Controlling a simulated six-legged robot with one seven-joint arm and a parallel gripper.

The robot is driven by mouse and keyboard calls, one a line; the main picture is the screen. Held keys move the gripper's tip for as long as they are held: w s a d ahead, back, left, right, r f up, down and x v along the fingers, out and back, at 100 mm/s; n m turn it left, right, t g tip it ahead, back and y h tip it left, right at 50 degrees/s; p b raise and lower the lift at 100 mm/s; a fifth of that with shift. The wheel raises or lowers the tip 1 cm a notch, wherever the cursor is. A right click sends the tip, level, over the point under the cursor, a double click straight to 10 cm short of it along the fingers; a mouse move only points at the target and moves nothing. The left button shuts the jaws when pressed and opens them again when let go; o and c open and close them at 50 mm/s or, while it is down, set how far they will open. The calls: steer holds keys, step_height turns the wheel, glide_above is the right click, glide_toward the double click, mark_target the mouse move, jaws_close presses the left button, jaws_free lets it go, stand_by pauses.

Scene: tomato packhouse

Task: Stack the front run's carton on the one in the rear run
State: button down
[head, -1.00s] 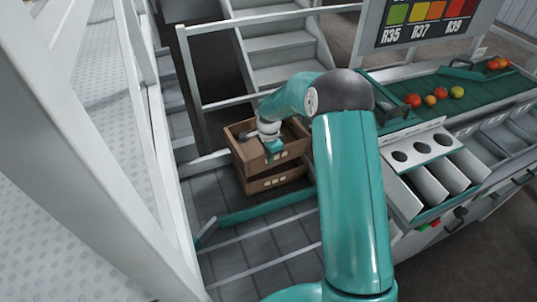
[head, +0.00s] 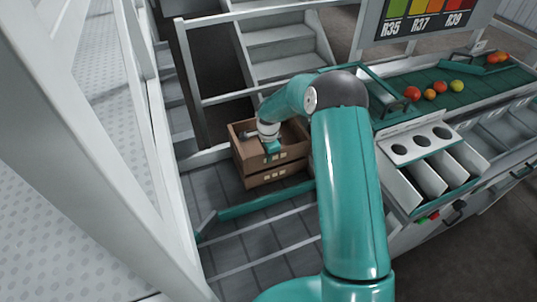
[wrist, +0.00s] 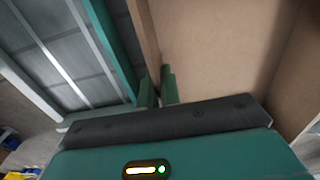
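Two brown cartons stand one above the other in the rear run, beyond the teal divider bar. The upper carton (head: 290,152) is open-topped and sits about level on the lower carton (head: 268,178). Only the lower carton's front shows, and no clear gap shows between the two. My gripper (head: 271,153) is at the upper carton's front wall. In the wrist view my gripper (wrist: 158,90) has one finger on each side of the carton's wall (wrist: 145,38), shut on it. The upper carton's inside looks empty there.
The teal bar (head: 265,203) crosses the roller floor (head: 245,235) in front of the cartons; the floor nearer me is clear. A white railing (head: 235,100) and steps (head: 285,60) stand behind. A sorting bench with tomatoes (head: 412,94) and chutes (head: 425,175) is at right.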

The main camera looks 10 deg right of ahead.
steer(key=shift+f, duration=0.95)
stand_by(0.6)
steer(key=c, duration=1.5)
jaws_free()
steer(key=shift+c, duration=0.2)
steer(key=c, duration=0.3)
steer(key=shift+r, duration=3.5)
